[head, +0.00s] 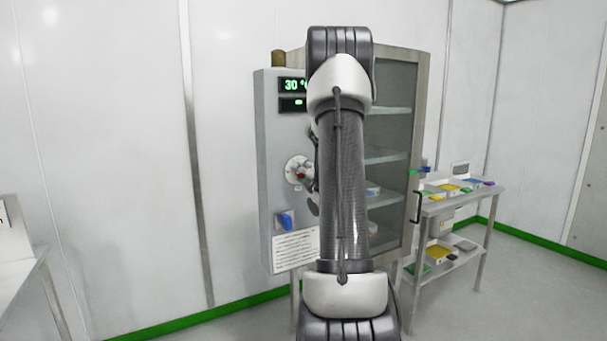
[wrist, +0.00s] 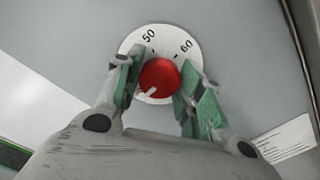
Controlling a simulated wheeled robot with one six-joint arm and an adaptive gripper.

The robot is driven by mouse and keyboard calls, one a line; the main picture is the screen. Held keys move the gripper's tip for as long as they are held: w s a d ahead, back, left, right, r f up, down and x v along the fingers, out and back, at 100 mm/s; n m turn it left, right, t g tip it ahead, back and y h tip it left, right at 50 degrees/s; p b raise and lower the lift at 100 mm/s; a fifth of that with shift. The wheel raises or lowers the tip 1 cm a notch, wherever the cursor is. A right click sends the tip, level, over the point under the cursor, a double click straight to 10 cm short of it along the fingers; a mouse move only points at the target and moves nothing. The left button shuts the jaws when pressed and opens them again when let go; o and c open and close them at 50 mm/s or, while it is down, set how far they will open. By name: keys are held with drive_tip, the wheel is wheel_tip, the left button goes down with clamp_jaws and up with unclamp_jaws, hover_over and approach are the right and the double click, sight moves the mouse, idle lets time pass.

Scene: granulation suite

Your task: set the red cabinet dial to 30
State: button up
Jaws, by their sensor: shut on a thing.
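The red dial (wrist: 158,77) is on the cabinet's grey front panel, in the middle of the wrist view. A white scale plate (wrist: 165,37) surrounds it, with 50 and 60 readable. A white mark on the dial's rim points to the lower left in that view; the number there is hidden. My gripper (wrist: 160,84) is shut on the dial, one green-padded finger on each side.
A blue switch (head: 285,220) and a printed label (head: 296,249) are below the dial. The cabinet's glass door (head: 396,150) is behind my arm. A side table (head: 462,197) with coloured trays stands at right. A white bench (head: 20,275) is at left.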

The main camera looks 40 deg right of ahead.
drive_tip(key=shift+f, duration=0.15)
drive_tip(key=o, duration=1)
drive_tip(key=v, duration=0.7)
drive_tip(key=shift+s, duration=0.3)
